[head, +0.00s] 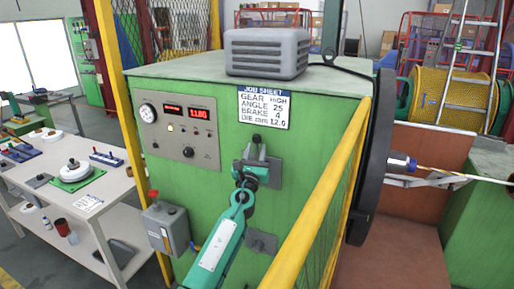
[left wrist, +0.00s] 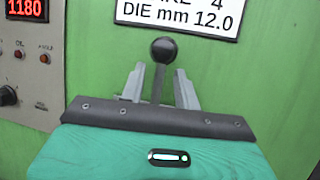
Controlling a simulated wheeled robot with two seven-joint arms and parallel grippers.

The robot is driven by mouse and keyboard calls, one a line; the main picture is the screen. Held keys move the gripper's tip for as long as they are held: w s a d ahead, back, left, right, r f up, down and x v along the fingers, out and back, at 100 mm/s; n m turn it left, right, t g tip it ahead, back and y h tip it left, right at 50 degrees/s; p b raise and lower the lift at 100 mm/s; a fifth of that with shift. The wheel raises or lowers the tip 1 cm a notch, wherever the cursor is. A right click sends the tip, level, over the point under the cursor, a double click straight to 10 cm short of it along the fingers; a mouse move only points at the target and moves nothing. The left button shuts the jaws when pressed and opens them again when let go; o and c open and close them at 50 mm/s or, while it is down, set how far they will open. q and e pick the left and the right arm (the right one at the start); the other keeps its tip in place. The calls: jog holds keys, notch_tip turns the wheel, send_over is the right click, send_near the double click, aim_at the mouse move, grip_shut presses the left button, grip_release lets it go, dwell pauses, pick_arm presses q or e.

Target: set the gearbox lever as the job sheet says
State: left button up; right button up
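The job sheet (head: 263,107) on the green cabinet reads GEAR HIGH, ANGLE 25, BRAKE 4, DIE mm 12.0. Below it is a lever with a black ball knob (head: 257,139), in front of a grey plate (head: 275,172). In the left wrist view the knob (left wrist: 163,50) and its upright dark shaft show between my fingers. My left gripper (head: 257,157) is open around the shaft, with a gap on each side. The lever's base and any position marks are hidden behind the gripper. My right gripper is not in view.
A control panel (head: 181,131) with a gauge, red displays and a knob is left of the lever. A grey box with a red-knobbed handle (head: 166,228) is lower left. A yellow rail (head: 318,205) slants close to my left arm's right side. A workbench (head: 113,187) stands at left.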

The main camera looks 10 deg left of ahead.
pick_arm(q)
jog(key=shift+x, duration=1.1)
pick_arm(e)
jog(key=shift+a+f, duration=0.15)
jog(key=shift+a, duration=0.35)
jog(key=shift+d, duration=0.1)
pick_arm(q)
grip_shut()
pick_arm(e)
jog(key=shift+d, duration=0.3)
